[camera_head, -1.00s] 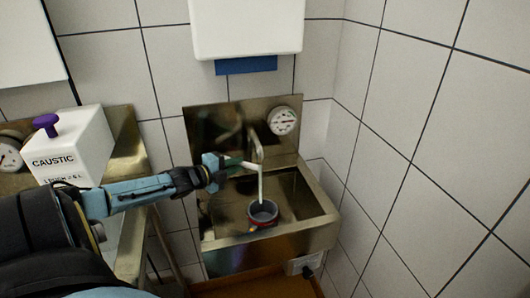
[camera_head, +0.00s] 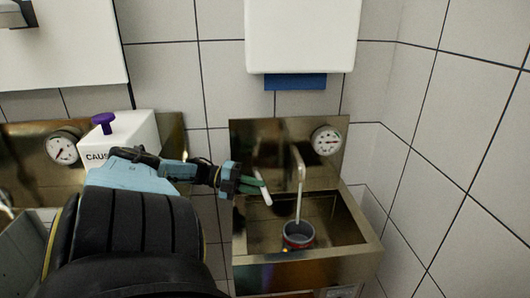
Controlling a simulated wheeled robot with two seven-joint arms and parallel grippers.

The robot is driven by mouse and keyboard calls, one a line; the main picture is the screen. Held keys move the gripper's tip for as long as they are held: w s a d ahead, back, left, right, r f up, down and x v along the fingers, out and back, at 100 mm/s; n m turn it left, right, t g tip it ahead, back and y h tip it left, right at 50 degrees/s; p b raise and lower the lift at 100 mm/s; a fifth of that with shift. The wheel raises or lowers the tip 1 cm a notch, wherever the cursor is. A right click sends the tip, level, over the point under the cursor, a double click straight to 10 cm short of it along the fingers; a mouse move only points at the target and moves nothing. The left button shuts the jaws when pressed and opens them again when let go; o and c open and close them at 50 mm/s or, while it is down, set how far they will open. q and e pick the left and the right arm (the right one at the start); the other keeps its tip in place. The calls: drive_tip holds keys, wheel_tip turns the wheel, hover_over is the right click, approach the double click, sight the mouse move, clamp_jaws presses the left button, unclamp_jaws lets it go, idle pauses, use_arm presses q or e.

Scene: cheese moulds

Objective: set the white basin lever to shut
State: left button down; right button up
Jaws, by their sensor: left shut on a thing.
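The white basin lever (camera_head: 263,188) is a short white bar at the left of the basin's tap. It tilts down to the right. My left gripper (camera_head: 248,184) reaches in from the left and is shut on the lever. The fingers hide part of it. The tap spout (camera_head: 298,154) bends over the metal basin (camera_head: 350,257). My right gripper is not in view.
A round gauge (camera_head: 326,141) is on the metal backsplash. A white dispenser with a blue lower edge (camera_head: 303,35) hangs above. A white caustic container (camera_head: 137,128) with a purple knob stands at the left, beside another gauge (camera_head: 62,147). Tiled wall closes the right side.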

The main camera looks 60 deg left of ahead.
use_arm(q)
drive_tip(key=shift+s+a, duration=0.15)
idle(0.4)
drive_tip(key=c, duration=1.4)
unclamp_jaws()
drive_tip(key=shift+o, duration=0.2)
